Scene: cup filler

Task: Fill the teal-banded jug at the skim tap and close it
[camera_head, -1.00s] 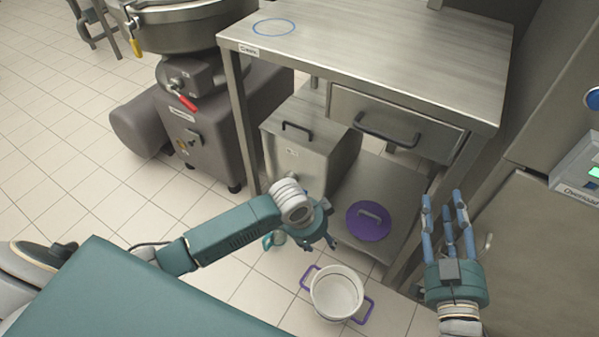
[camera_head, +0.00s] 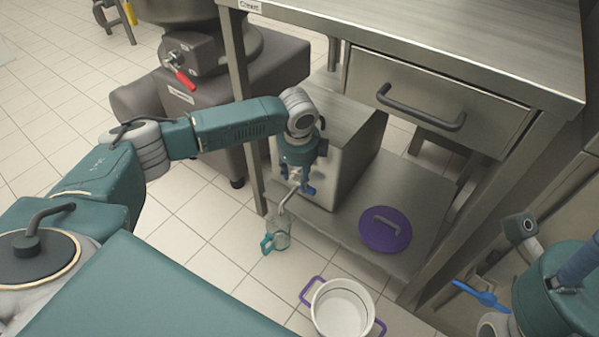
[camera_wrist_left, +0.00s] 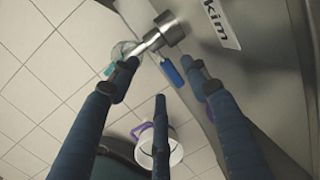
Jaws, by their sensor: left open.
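The clear jug (camera_head: 281,236) with a teal handle is below the metal tap spout (camera_head: 287,203) at the front of the steel dispenser box (camera_head: 345,165). I cannot tell its fill level. In the left wrist view the jug (camera_wrist_left: 121,50) is partly hidden behind the tap (camera_wrist_left: 160,38) and a finger. The tap's blue lever (camera_wrist_left: 172,73) hangs beside a label reading "kim". My left gripper (camera_head: 298,183) is open at the tap, its fingers (camera_wrist_left: 162,78) spread around the lever, apparently not gripping it. My right gripper (camera_head: 570,280) is cut off at the right edge.
A white pot (camera_head: 342,310) with purple handles stands on the floor in front. A purple lid (camera_head: 385,229) lies on the table's lower shelf (camera_head: 420,190). A closed drawer (camera_head: 465,95) is above. A grey machine (camera_head: 195,90) stands left. Tiled floor at left is clear.

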